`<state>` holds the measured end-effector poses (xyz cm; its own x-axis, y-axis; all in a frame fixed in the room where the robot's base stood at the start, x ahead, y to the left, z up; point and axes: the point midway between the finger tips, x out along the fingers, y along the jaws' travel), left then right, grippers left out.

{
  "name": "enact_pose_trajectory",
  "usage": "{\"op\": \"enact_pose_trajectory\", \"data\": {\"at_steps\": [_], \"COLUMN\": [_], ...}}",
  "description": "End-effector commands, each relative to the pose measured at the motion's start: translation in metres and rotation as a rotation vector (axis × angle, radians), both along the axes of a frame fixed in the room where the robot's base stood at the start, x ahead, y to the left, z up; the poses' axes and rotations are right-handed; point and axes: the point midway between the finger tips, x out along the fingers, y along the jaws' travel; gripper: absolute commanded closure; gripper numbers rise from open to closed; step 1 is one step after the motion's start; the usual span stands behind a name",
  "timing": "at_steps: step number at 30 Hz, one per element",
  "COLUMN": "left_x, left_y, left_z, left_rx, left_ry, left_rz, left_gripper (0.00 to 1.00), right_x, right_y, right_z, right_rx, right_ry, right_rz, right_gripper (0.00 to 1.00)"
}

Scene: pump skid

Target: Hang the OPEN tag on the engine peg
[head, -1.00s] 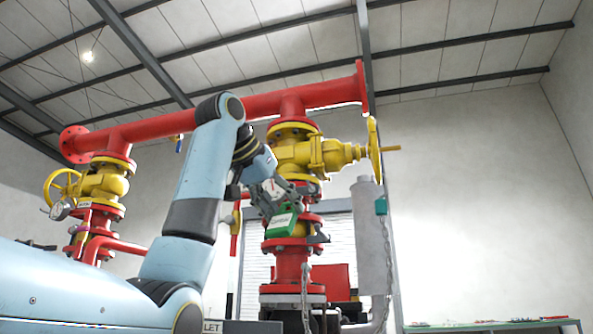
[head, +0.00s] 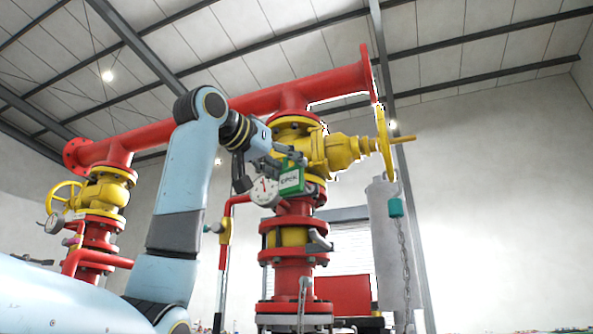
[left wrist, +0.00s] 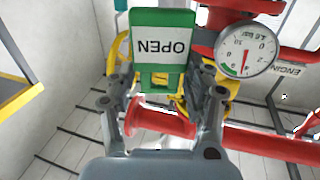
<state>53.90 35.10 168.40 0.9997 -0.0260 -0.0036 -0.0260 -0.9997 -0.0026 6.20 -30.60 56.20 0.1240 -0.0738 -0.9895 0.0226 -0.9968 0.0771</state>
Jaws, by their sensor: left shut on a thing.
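The green OPEN tag (head: 291,179), with a white lettered face, is held up in front of the red riser below the right yellow valve. It also shows in the left wrist view (left wrist: 160,47), its lettering upside down. My left gripper (left wrist: 160,84) is shut on its narrow green end; in the head view the gripper (head: 274,168) is beside the tag. An ENGINE label (left wrist: 288,68) shows right of the gauge in the left wrist view. I cannot make out the engine peg clearly. My right gripper is not in view.
A pressure gauge (left wrist: 245,48) is close right of the tag in the left wrist view; the head view shows it just left of the tag (head: 265,191). The yellow valve (head: 340,152) with its handwheel (head: 385,146) is right of the tag. A red pipe (head: 225,108) runs above.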

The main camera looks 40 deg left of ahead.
Motion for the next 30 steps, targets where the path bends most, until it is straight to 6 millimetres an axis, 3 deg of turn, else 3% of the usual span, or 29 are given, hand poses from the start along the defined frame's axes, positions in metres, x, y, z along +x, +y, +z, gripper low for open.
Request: {"op": "enact_pose_trajectory", "data": {"at_steps": [11,22,30], "left_x": [0.022,0.045,0.051], "left_y": [0.005,0.011,0.012], "left_z": [-0.002,-0.003,-0.004], "left_rx": [-0.001,-0.001,0.0], "left_ry": [0.0,-0.001,0.0], "left_rz": [0.0,-0.001,0.0], "left_gripper": [0.8,0.8,0.8], "right_x": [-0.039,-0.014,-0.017], "right_y": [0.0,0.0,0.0], "right_z": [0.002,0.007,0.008], "right_rx": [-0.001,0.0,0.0], "right_ry": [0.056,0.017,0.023], "right_rz": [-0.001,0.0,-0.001], "right_gripper": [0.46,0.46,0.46]}}
